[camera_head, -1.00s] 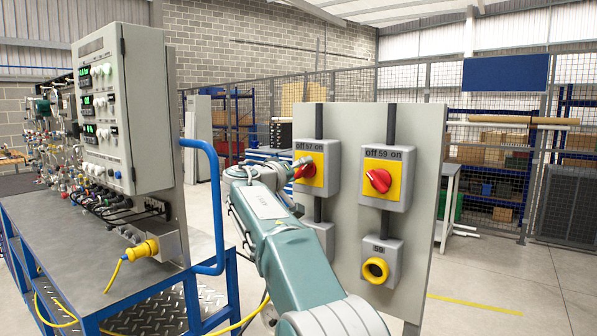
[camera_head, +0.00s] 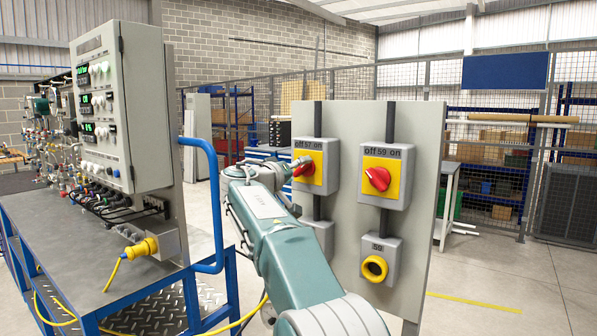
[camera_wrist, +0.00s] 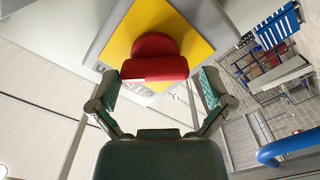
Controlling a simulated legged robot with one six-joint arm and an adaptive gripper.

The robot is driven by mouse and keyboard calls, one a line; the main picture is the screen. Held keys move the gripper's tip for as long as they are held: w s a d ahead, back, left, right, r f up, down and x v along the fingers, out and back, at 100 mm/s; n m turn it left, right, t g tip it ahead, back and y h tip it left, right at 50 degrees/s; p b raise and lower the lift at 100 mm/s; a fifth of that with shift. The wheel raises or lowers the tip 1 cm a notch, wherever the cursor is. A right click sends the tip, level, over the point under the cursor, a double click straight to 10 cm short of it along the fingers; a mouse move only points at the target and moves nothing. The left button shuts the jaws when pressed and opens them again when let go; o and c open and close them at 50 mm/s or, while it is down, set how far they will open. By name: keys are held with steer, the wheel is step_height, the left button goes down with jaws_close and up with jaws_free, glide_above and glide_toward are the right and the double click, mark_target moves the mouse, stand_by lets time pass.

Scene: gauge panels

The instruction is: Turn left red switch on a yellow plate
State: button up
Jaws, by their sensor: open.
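The left red switch (camera_head: 303,168) sits on a yellow plate (camera_head: 316,163) on the grey box labelled "off 57 on". My gripper (camera_head: 290,171) is at its left side, and partly covers it in the head view. In the wrist view the red switch (camera_wrist: 154,58) stands on the yellow plate (camera_wrist: 190,28). My gripper's open fingers (camera_wrist: 158,88) are to either side of the switch's near end, with gaps between. A second red switch (camera_head: 378,179) on a yellow plate, labelled "off 59 on", is to the right.
The grey panel (camera_head: 345,130) carries both boxes. Below the right one is a box with a yellow ring (camera_head: 375,267). A gauge cabinet (camera_head: 140,110) and a blue rail (camera_head: 217,215) stand left of my arm.

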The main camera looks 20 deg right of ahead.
steer(key=v, duration=1.1)
steer(key=shift+a, duration=0.3)
steer(key=shift+s+f, duration=0.1)
steer(key=shift+s, duration=0.05)
steer(key=s+d+f+n+g+y, duration=0.15)
steer(key=s+f+y, duration=0.35)
steer(key=s+f, duration=0.6)
steer(key=s+d+f+n+g+y, duration=0.1)
steer(key=s+f+g+y, duration=0.35)
steer(key=s, duration=1.05)
steer(key=s+a+f+t+y, duration=0.1)
steer(key=s+a+f+y, duration=0.4)
steer(key=s+f, duration=0.6)
steer(key=shift+f+t, duration=0.4)
steer(key=shift+f, duration=0.25)
